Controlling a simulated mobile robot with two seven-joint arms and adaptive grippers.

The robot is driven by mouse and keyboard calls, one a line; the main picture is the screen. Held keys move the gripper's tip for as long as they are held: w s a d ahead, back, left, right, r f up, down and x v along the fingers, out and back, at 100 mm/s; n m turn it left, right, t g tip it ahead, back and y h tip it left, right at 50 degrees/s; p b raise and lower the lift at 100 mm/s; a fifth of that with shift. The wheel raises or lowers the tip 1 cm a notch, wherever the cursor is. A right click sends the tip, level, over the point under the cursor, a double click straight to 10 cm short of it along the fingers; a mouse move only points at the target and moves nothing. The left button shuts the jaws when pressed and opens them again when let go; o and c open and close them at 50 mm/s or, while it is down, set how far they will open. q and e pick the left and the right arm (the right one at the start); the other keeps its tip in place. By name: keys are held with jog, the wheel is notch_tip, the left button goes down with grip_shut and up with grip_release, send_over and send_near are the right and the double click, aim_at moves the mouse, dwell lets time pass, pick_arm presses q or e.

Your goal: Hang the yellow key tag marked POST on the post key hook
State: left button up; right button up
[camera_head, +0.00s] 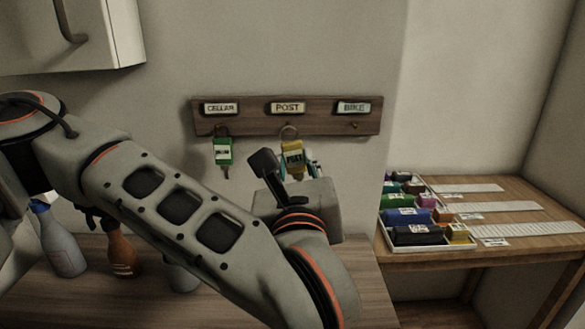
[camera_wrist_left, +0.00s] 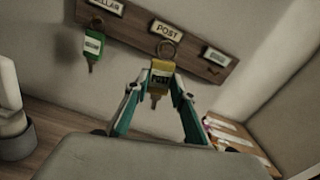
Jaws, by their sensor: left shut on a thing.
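The yellow key tag (camera_head: 292,156) is upright below the POST label, its ring at the top and its key hanging below. It also shows in the wrist view (camera_wrist_left: 160,77), with POST on its face. My left gripper (camera_wrist_left: 157,85) is shut on the tag, one teal fingertip on each side. The post key hook is at the ring (camera_wrist_left: 166,49), under the POST label (camera_head: 288,107). The ring overlaps the board's lower part there; I cannot tell whether it is around the hook. My right gripper is in neither view.
The wooden key board (camera_head: 255,125) is on the wall. A green key tag (camera_head: 223,151) hangs under CELLAR; the right-hand hook (camera_head: 354,126) is bare. Bottles (camera_head: 62,240) stand at the lower left. A tray (camera_head: 428,246) of coloured items stands on the right-hand table.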

pick_arm(q)
jog(key=shift+w+f+b, duration=0.15)
jog(key=shift+w+b, duration=0.2)
jog(key=shift+w, duration=0.95)
jog(key=shift+w+f+b, duration=0.1)
jog(key=shift+w+b, duration=0.2)
jog(key=shift+w, duration=1)
jog(key=shift+w+f+b, duration=0.1)
jog(key=shift+w+b, duration=0.25)
jog(key=shift+w, duration=0.3)
jog(key=shift+w+f, duration=0.5)
jog(key=shift+w, duration=0.2)
jog(key=o, duration=1.1)
